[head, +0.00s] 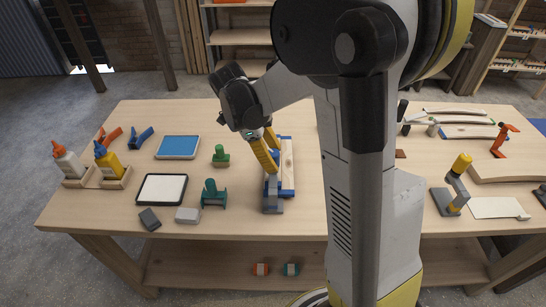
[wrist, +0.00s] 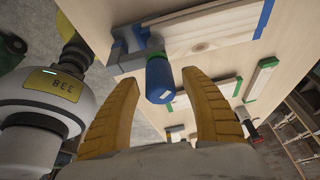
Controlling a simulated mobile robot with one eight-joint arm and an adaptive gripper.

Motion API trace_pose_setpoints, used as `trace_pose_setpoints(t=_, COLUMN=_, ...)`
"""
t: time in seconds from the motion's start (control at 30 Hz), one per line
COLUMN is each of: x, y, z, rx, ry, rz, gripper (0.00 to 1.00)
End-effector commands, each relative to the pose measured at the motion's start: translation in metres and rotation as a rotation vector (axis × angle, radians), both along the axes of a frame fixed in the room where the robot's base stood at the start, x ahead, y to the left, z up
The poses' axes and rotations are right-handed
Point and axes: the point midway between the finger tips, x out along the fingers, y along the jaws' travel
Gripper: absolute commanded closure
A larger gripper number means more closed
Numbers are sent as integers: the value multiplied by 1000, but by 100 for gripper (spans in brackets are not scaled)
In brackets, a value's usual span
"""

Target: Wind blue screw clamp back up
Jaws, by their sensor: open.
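The blue screw clamp (head: 272,188) is on the bench beside a pale wooden board (head: 287,172) with blue ends. In the wrist view its blue cylindrical handle (wrist: 159,80) points toward the camera, with a grey clamp body (wrist: 128,62) behind it. My gripper (head: 272,152) is over the clamp, its yellow fingers angled down toward it. In the wrist view my gripper (wrist: 160,88) is open, with one finger on each side of the handle. I cannot tell whether either finger touches it. In the head view the fingers partly hide the clamp.
Left of the clamp are a dark green clamp (head: 213,194), a green stamp-like tool (head: 220,156), a white-topped tray (head: 162,188) and a blue tray (head: 178,147). Glue bottles (head: 108,160) stand farther left. A yellow-topped tool (head: 456,184) stands at right.

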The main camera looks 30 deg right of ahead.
Motion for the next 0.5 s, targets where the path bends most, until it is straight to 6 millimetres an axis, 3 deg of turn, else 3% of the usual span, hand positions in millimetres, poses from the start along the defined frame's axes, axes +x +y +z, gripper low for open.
trace_pose_setpoints(t=0.07, x=0, y=0, z=0, rx=0, ry=0, rz=0, gripper=47)
trace_pose_setpoints(t=0.23, x=0, y=0, z=0, rx=0, ry=0, rz=0, gripper=98)
trace_pose_setpoints(t=0.5, x=0, y=0, z=0, rx=0, ry=1, rz=4, gripper=99)
